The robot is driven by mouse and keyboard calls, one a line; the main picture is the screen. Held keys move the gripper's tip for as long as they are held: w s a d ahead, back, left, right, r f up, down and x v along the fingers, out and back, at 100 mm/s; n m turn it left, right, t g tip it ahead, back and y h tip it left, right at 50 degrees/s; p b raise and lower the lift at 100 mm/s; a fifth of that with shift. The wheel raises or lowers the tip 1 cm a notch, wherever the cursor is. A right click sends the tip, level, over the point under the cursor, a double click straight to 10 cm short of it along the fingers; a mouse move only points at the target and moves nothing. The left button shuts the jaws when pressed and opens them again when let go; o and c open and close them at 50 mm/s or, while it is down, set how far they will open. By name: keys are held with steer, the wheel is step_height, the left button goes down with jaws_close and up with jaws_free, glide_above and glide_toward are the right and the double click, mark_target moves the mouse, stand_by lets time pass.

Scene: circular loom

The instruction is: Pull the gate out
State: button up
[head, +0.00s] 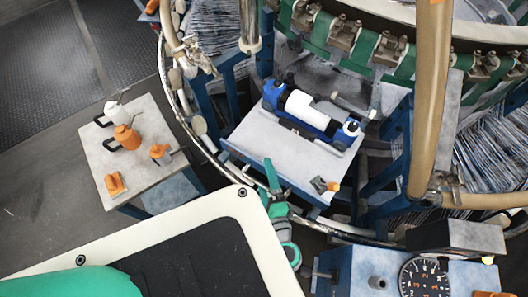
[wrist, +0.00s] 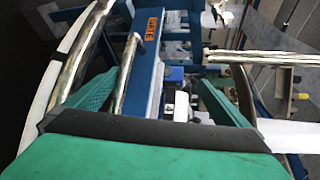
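In the wrist view, an orange plate with dark lettering (wrist: 150,24) sits on a blue bar (wrist: 146,50); I take this labelled bar to be the gate, though the lettering is hard to read. A shiny metal rod (wrist: 127,72) runs beside it on the left. My gripper (wrist: 168,80) shows two green fingers spread wide, with nothing held between them. In the head view my gripper (head: 268,186) is by the front edge of the grey shuttle table. I cannot clearly pick out the gate in the head view.
A blue shuttle with a white roll (head: 305,108) lies on the grey table (head: 250,142) inside the ring. A side table (head: 95,160) holds orange and white containers. A blue cabinet with a dial (head: 424,278) stands at lower right. Curved metal rails (head: 185,100) surround the loom.

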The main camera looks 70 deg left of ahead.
steer(key=shift+t+y, duration=0.4)
steer(key=d+r, duration=0.1)
steer(key=r, duration=0.1)
steer(key=s+d+r, duration=0.1)
steer(key=d+r, duration=0.1)
steer(key=r, duration=0.1)
steer(key=d+r, duration=0.2)
steer(key=shift+s+d+r, duration=0.25)
steer(key=shift+s, duration=0.05)
steer(key=shift+s+r, duration=0.15)
steer(key=shift+s, duration=0.2)
steer(key=shift+m+h, duration=0.5)
steer(key=f, duration=0.4)
steer(key=s+d+f, duration=0.1)
steer(key=f, duration=0.1)
steer(key=shift+f, duration=0.3)
steer(key=shift+c, duration=0.2)
steer(key=shift+s+d, duration=0.1)
steer(key=shift+d, duration=0.55)
steer(key=shift+c, duration=0.7)
steer(key=shift+d, duration=0.25)
steer(key=c, duration=1.1)
steer(key=shift+g, duration=0.3)
steer(key=shift+s+f+v, duration=0.15)
steer(key=shift+v, duration=0.95)
steer(key=shift+s+f+v, duration=0.1)
steer(key=shift+f+v, duration=0.1)
steer(key=shift+v, duration=4.05)
